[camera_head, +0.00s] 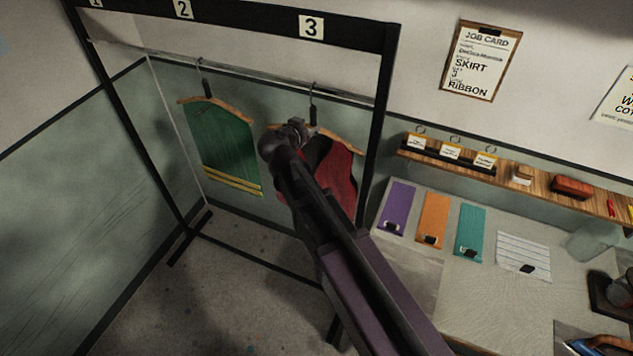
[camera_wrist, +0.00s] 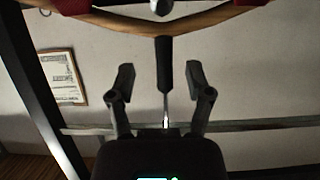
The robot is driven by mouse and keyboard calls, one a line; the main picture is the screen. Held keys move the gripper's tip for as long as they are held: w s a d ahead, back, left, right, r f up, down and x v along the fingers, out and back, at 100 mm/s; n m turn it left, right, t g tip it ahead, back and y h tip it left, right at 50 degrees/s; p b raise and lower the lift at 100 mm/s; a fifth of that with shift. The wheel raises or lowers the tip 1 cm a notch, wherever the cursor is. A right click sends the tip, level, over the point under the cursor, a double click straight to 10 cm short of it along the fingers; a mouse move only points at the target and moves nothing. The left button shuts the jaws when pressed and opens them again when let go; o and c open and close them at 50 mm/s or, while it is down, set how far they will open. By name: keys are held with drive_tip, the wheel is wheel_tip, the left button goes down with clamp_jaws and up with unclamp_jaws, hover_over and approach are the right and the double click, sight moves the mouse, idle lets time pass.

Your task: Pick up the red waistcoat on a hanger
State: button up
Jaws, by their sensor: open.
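The red waistcoat (camera_head: 342,178) hangs on a wooden hanger (camera_head: 345,134) from the rail, below the number 3 plate. My arm hides its left part in the head view. My gripper (camera_head: 298,127) is up at the hanger's top. In the wrist view my gripper (camera_wrist: 161,75) is open, with the hanger's dark neck (camera_wrist: 164,65) between its fingers and a visible gap on each side. The wooden hanger (camera_wrist: 130,24) crosses the top of that view, and small parts of the red waistcoat (camera_wrist: 70,5) show at its edge.
A green garment (camera_head: 225,142) with yellow stripes hangs to the left on the same black rack (camera_head: 378,110). A shelf (camera_head: 540,181) and a worktable (camera_head: 480,295) with coloured swatches lie to the right. A job card (camera_head: 480,62) is on the wall.

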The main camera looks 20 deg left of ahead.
sight(312, 122)
drive_tip(key=shift+r+b+x, duration=0.2)
drive_tip(key=shift+b+x, duration=0.6)
drive_tip(key=shift+x, duration=1.8)
drive_tip(key=shift+a, duration=0.2)
clamp_jaws()
